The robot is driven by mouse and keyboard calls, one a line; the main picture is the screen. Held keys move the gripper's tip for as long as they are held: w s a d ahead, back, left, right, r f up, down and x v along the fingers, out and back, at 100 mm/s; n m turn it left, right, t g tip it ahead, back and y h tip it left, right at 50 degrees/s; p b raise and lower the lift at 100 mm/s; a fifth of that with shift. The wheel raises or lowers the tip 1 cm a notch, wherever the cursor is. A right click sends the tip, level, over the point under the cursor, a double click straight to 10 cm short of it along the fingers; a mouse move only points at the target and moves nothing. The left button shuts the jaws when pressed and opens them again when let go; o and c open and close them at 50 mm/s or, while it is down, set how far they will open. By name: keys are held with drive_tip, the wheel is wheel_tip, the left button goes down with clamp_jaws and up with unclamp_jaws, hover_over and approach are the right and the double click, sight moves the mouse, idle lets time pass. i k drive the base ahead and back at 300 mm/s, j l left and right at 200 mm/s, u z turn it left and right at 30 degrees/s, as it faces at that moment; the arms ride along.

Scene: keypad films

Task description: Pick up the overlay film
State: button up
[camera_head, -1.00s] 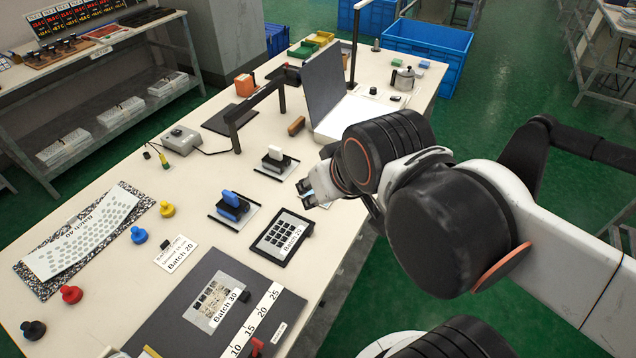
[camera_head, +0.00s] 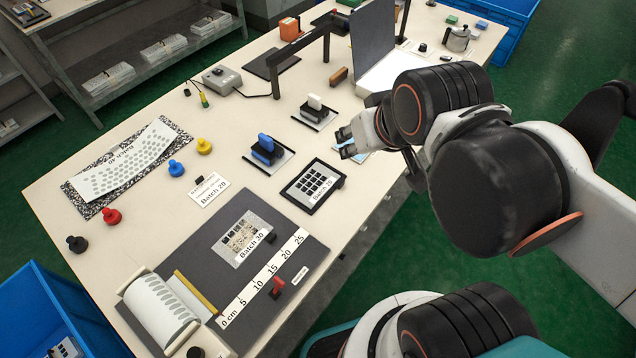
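Several film-like sheets lie on the table, and I cannot tell for sure which is the overlay film. A white perforated sheet (camera_head: 124,161) marked Batch 40 lies on a speckled board. A small printed sheet (camera_head: 243,238) marked Batch 30 lies flat on a dark mat. A black-framed panel (camera_head: 313,185) with a dark key grid and a Batch label lies near the table's right edge. My gripper (camera_head: 342,143) hangs over the table's right side, above and beyond that panel. Its fingers look apart, with nothing visible between them. A pale blue patch shows beside it, partly hidden.
A laptop-like panel (camera_head: 373,40) stands behind my gripper. A blue crate (camera_head: 60,310) is at front left.

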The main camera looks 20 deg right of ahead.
sight(313, 185)
drive_tip(key=l+u, duration=0.1)
drive_tip(key=u, duration=0.75)
drive_tip(key=l+u, duration=0.15)
drive_tip(key=u, duration=0.65)
drive_tip(key=k+l+u, duration=0.1)
drive_tip(key=u, duration=0.35)
drive_tip(key=k+l, duration=0.55)
drive_tip(key=k+l+u, duration=0.1)
drive_tip(key=l, duration=0.15)
